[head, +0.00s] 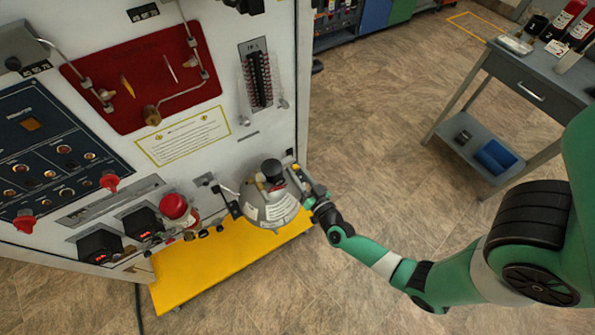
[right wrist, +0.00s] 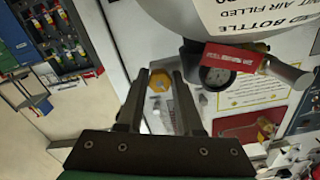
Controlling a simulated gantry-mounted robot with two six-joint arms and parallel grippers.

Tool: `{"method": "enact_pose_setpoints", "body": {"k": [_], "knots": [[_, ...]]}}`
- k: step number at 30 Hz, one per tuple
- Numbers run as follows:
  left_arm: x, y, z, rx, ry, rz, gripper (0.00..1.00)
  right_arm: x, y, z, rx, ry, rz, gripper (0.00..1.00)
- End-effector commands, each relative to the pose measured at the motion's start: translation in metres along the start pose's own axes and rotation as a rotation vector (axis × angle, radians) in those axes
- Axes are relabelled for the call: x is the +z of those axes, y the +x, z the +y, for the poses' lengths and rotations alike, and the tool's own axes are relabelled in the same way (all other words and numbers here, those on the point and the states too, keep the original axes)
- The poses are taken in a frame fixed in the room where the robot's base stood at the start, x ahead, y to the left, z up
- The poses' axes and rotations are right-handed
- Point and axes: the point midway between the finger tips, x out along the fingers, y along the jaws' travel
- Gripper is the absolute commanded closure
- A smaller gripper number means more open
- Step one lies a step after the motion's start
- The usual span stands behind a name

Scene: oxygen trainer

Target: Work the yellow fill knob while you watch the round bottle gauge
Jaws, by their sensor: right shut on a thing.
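The yellow fill knob (right wrist: 159,82) shows between the two fingers of my right gripper (right wrist: 160,78) in the right wrist view. The gripper is shut on it. A small yellow spot of the knob also shows at the fingertips in the head view (head: 296,167). The round bottle gauge (right wrist: 215,76) is just right of the fingers, below a red tag (right wrist: 234,57); its needle is too small to read. The grey-white bottle (head: 268,208) hangs on the panel front, left of my right gripper (head: 298,174). My left gripper is not in view.
The white panel (head: 205,165) carries red knobs, switches and a red board (head: 140,78). A yellow platform (head: 215,268) juts out below the bottle. A grey side table (head: 535,85) with bottles stands at the upper right. The floor between is clear.

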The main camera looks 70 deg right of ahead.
Motion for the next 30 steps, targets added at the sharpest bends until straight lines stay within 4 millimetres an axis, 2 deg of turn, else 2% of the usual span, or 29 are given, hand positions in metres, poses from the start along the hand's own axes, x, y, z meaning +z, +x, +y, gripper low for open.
{"method": "enact_pose_setpoints", "body": {"k": [6,15,30], "knots": [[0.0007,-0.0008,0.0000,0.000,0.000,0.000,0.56,-0.0001,0.0001,-0.0007,-0.001,0.193,0.001,1.00],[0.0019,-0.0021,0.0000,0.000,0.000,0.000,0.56,-0.0003,0.0000,-0.0011,-0.001,0.391,0.001,1.00],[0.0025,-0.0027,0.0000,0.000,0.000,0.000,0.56,-0.0010,0.0001,-0.0014,-0.001,0.487,0.002,1.00]]}}
